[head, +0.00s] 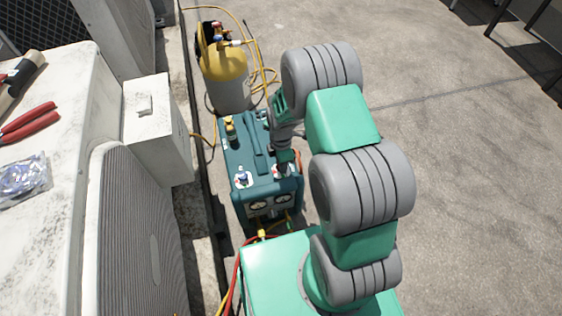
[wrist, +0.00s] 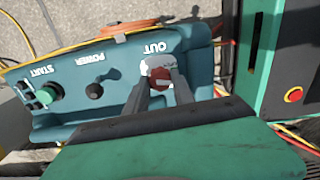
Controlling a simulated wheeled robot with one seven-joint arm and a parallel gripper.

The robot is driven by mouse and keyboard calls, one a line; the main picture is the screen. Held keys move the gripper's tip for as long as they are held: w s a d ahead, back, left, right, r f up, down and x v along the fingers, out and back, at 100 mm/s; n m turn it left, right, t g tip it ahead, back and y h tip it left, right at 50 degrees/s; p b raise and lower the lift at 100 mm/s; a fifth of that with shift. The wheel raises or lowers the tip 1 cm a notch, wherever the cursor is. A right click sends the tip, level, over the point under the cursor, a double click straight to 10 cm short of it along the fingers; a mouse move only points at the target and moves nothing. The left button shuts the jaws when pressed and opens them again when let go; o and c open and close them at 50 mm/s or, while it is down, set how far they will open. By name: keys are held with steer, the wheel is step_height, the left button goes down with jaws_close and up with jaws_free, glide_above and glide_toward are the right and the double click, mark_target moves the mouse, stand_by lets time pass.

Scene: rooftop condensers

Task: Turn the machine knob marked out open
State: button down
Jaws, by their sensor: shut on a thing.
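The teal machine (head: 262,187) stands on the ground in the head view, and its top panel (wrist: 118,72) fills much of the wrist view. The knob marked OUT (wrist: 158,84) has a red cap with a pale bar and sits on a white plate below the upside-down OUT label (wrist: 155,48). My gripper (wrist: 160,76) has one finger on each side of this knob and is shut on it. In the head view my gripper (head: 284,156) reaches down to the machine's right side and hides part of the knob.
A blue-topped knob (head: 242,178) and gauges (head: 258,204) are on the machine. A yellow-and-grey cylinder (head: 226,72) stands behind it. White condenser units line the left, with red pliers (head: 30,122) on top. Hoses lie around the machine. Open concrete lies to the right.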

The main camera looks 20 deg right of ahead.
steer(key=shift+n, duration=0.7)
steer(key=c, duration=1.1)
jaws_free()
steer(key=shift+o, duration=0.2)
step_height(320, 180, up, 8)
steer(key=p, duration=0.3)
steer(key=shift+f, duration=0.1)
